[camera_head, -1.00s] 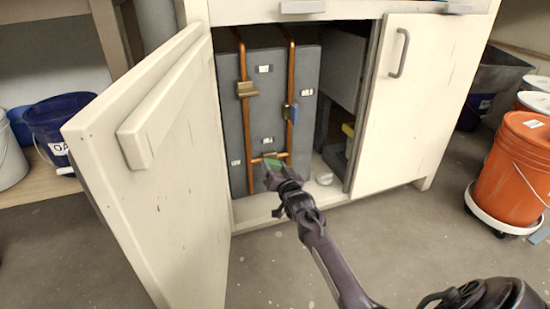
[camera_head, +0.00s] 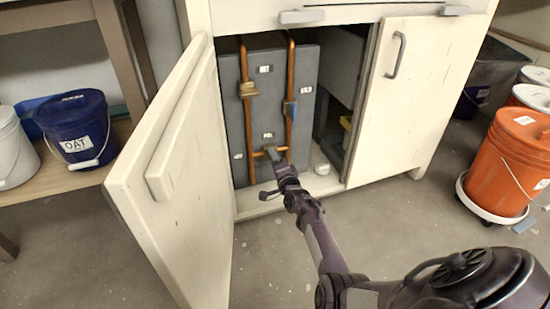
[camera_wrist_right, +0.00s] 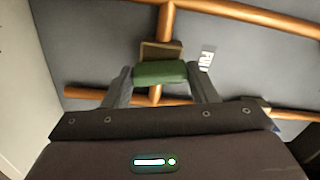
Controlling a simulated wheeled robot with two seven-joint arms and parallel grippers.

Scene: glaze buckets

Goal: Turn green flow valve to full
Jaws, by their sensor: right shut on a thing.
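The green flow valve handle (camera_wrist_right: 160,72) sits between the two fingers of my right gripper (camera_wrist_right: 162,90) in the right wrist view. The handle lies crosswise in front of a brass valve body (camera_wrist_right: 160,49) on a copper pipe, and a white label (camera_wrist_right: 207,58) that seems to read FULL is just to its right. In the head view my right gripper (camera_head: 274,158) reaches into the open cabinet at the low cross pipe, and it hides the green handle there. My left gripper is not in view.
The left cabinet door (camera_head: 180,185) stands open beside my arm; the right door (camera_head: 425,95) is shut. A brass-coloured valve (camera_head: 248,90) and a blue one (camera_head: 291,110) sit higher on the copper pipes. An orange bucket (camera_head: 505,160) stands at the right.

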